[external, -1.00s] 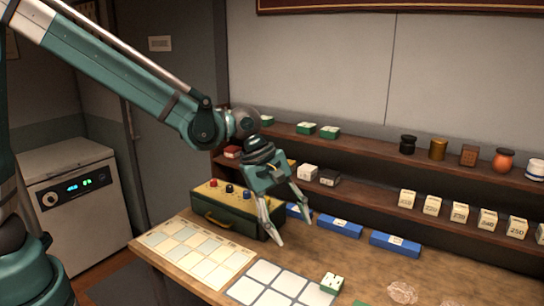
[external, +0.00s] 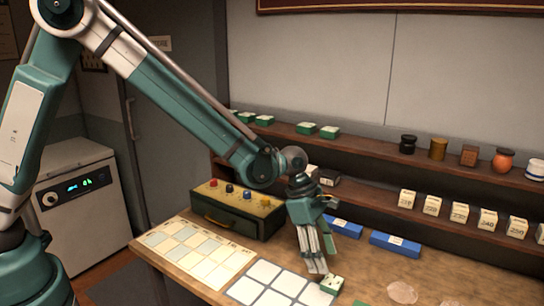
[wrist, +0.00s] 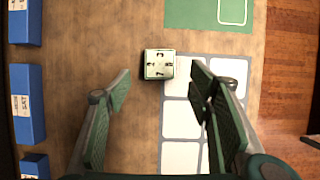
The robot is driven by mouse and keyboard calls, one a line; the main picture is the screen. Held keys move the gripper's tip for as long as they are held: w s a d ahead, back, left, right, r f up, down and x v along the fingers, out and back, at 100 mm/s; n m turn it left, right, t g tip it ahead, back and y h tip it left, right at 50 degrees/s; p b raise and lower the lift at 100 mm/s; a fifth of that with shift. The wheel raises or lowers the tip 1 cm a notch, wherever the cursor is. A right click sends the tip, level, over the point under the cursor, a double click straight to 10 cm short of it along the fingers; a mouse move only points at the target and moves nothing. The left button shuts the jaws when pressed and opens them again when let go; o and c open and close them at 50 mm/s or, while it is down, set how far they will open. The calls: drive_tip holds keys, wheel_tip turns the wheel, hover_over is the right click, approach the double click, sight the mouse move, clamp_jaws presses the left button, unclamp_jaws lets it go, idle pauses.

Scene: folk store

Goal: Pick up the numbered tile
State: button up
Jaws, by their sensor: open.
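The numbered tile (external: 332,284) is a small block with a white top, dark markings and green sides. It sits at the corner of a white-squared grid sheet (external: 262,271) on the wooden counter. In the wrist view the tile (wrist: 159,64) lies ahead of the fingertips, between their lines and a little left of the right finger. My gripper (external: 318,268) is open and empty, pointing down just left of the tile in the external view. In the wrist view both fingers of my gripper (wrist: 158,82) are spread apart, with nothing between them.
Blue boxes (external: 395,244) line the back of the counter. A green box with knobs (external: 237,211) stands left of my gripper, behind a pale chart (external: 195,252). Shelves behind hold several cream blocks (external: 459,215) and jars.

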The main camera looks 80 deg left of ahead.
sight(332, 280)
drive_tip(key=shift+f, duration=0.15)
drive_tip(key=shift+x, duration=1.2)
drive_tip(key=shift+d+f, duration=0.1)
drive_tip(key=shift+x, duration=2.5)
drive_tip(key=shift+c, duration=0.6)
drive_tip(key=c, duration=0.9)
